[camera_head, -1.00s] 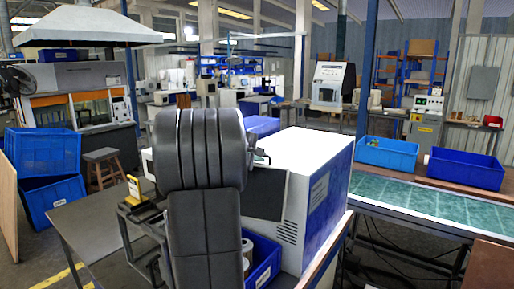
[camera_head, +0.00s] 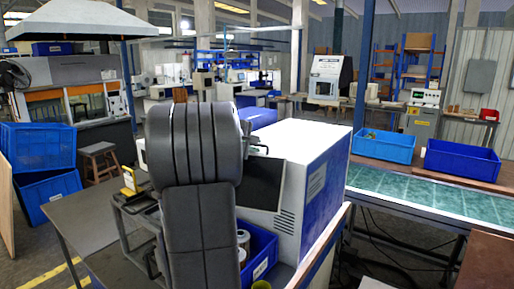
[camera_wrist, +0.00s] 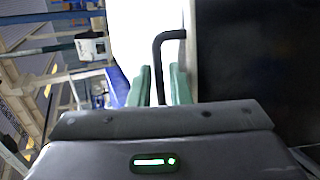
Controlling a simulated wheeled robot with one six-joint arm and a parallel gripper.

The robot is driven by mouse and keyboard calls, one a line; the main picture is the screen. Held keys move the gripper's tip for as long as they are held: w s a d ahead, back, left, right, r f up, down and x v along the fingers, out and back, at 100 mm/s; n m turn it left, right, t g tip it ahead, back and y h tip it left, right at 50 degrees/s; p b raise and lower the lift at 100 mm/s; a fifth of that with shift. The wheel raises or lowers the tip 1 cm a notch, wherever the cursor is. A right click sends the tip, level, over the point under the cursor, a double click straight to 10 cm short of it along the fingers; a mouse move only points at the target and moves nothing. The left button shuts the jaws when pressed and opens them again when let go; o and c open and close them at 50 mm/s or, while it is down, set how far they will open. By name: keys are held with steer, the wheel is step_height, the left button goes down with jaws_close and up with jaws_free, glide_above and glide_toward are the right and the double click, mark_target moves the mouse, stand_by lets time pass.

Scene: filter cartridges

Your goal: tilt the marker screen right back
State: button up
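The marker screen (camera_head: 264,184) is a dark panel on the front of the white and blue marker machine (camera_head: 318,190), leaning at a slant. My arm covers its left part. In the wrist view the screen (camera_wrist: 255,55) is the dark surface at right, with a bent black handle (camera_wrist: 158,65) at its edge. My gripper (camera_wrist: 160,85) has its two green fingers on either side of this handle, with narrow gaps showing, so it looks open around it. In the head view my fingers are hidden behind my arm.
A blue bin (camera_head: 262,245) with small cylindrical items stands below the screen, close to my arm. A yellow item (camera_head: 130,180) is on the grey table (camera_head: 85,225) at left. Blue crates (camera_head: 383,146) stand by the green-topped conveyor (camera_head: 430,190) at right.

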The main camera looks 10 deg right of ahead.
steer(key=b+v, duration=0.1)
steer(key=v, duration=1.1)
steer(key=shift+b, duration=0.4)
steer(key=p+x, duration=0.2)
steer(key=x, duration=1.2)
steer(key=shift+r+p, duration=0.1)
steer(key=shift+p, duration=0.25)
steer(key=shift+s+a+r+p, duration=0.25)
steer(key=shift+s+p, duration=0.05)
steer(key=shift+p, duration=0.05)
steer(key=shift+s+a+r, duration=0.2)
steer(key=shift+s, duration=0.3)
steer(key=shift+w+f, duration=0.1)
